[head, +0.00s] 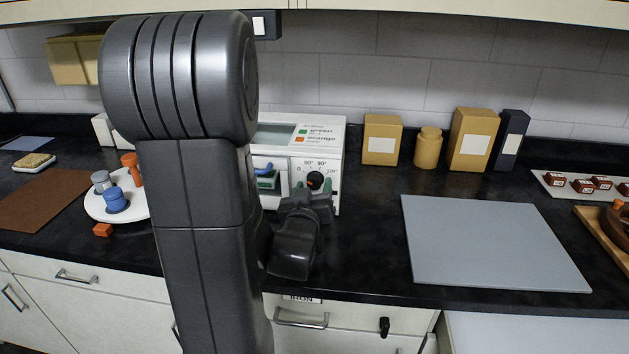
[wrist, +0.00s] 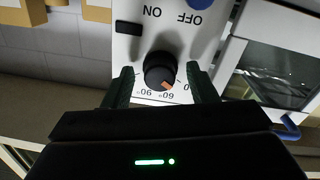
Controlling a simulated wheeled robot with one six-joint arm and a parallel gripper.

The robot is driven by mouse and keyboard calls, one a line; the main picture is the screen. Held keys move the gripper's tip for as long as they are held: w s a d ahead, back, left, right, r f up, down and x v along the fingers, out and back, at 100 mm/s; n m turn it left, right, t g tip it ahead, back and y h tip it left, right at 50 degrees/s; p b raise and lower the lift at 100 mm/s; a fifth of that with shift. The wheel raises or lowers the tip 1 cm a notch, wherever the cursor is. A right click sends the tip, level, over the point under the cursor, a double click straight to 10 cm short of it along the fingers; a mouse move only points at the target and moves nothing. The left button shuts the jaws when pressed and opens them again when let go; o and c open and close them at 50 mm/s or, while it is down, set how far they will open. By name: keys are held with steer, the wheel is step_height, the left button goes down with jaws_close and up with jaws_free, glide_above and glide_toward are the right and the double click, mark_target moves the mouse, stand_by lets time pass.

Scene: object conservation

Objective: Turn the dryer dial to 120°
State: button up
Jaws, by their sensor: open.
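The dryer (head: 327,150) is a white box on the dark counter, with printed text on its top and a dial on its front. The dial (wrist: 158,70) is a round black knob with an orange mark, which points near the 60° label in the wrist view. The dial also shows in the head view (head: 315,180), with 60°, 90° and 120° printed around it. My gripper (wrist: 163,80) is open, with one dark green finger on each side of the dial. Small gaps show between fingers and dial. My arm hides the dryer's left part.
A blue handle (wrist: 291,127) stands beside a dark window on the dryer. ON and OFF labels show on its panel. A white plate (head: 93,208) with weights is at left. Boxes (head: 473,140) stand behind a clear grey mat (head: 490,245) at right.

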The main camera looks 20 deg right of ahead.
steer(key=c, duration=1)
steer(key=shift+o, duration=0.2)
